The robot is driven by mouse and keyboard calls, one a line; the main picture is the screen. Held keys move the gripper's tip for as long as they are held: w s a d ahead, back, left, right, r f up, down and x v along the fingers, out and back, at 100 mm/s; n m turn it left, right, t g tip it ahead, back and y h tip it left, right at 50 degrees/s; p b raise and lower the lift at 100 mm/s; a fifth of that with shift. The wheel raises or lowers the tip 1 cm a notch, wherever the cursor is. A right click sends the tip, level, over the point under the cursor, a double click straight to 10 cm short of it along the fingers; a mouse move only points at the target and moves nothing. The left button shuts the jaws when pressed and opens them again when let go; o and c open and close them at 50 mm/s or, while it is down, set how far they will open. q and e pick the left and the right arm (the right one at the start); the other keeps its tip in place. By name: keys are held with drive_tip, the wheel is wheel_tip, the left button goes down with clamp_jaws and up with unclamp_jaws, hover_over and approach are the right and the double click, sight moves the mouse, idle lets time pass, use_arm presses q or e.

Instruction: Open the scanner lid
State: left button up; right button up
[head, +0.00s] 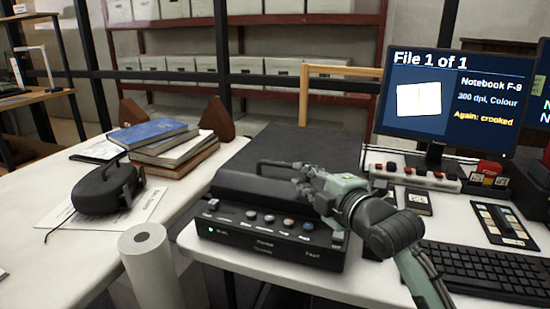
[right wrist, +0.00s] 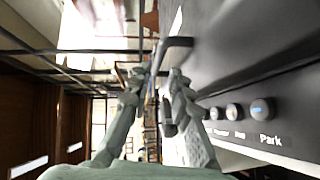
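The black scanner (head: 272,250) stands on the white desk with a row of knobs along its front. Its dark lid (head: 262,188) looks closed, lying flat. A black bar handle (head: 276,163) rises from the lid; it also shows in the right wrist view (right wrist: 180,42). My right gripper (head: 299,178) is over the lid at the right end of the handle. In the right wrist view its fingers (right wrist: 157,78) are apart, with the handle's bar between or just beyond the tips. I cannot tell whether they touch it. My left gripper is not in view.
A monitor (head: 432,95) reads "Again: crooked".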

sight(288, 167)
drive_tip(key=shift+w+a, duration=0.3)
drive_tip(key=shift+w, duration=0.3)
drive_tip(key=x, duration=0.5)
drive_tip(key=shift+p, duration=0.3)
drive_tip(key=shift+w+a, duration=0.15)
drive_tip(key=shift+w, duration=0.2)
drive_tip(key=shift+w+a, duration=0.1)
drive_tip(key=shift+w, duration=0.1)
drive_tip(key=shift+f, duration=0.1)
drive_tip(key=c, duration=0.4)
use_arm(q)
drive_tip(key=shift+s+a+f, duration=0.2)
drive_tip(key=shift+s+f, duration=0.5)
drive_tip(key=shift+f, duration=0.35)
use_arm(e)
clamp_jaws()
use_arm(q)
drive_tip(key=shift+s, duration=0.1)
